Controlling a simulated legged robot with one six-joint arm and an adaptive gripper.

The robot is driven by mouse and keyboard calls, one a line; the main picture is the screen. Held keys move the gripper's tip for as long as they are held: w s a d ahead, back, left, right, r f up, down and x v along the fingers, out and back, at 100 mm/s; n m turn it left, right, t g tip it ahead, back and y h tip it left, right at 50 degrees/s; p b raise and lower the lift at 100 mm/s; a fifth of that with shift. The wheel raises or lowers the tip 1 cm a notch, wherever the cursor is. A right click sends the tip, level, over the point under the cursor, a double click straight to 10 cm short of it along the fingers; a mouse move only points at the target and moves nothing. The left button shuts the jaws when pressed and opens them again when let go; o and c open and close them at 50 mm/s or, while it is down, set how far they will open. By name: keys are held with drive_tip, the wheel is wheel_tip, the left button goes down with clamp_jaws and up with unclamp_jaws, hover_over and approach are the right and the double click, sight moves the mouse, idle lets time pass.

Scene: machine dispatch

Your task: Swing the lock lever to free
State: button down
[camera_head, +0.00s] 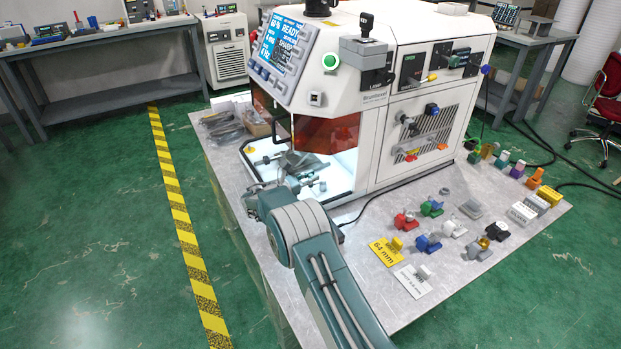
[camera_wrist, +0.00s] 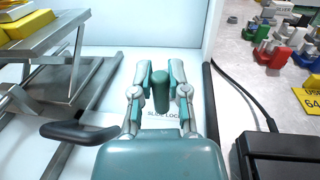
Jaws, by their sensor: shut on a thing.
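My gripper (camera_wrist: 160,72) is shut on the upright green grip of the lock lever (camera_wrist: 161,92); one finger stands on each side of it. Behind and below the grip, a label (camera_wrist: 166,115) on the white floor reads in part "SLIDE LOCK". The lever's base and pivot are hidden by my wrist, so I cannot tell its angle. In the head view my gripper (camera_head: 312,184) is low at the front opening of the white machine (camera_head: 350,95), and the lever cannot be made out there.
In the wrist view, a metal slide frame (camera_wrist: 62,75) with yellow parts stands left, with a black handle (camera_wrist: 80,131) near my wrist. A black box (camera_wrist: 278,155) and cable lie right. Several coloured fixtures (camera_head: 430,208) stand on the table right of the machine.

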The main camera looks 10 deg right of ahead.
drive_tip(key=shift+w, duration=0.1)
drive_tip(key=c, duration=0.6)
unclamp_jaws()
drive_tip(key=v, duration=1.2)
drive_tip(key=shift+w+a, duration=0.1)
drive_tip(key=shift+w, duration=0.05)
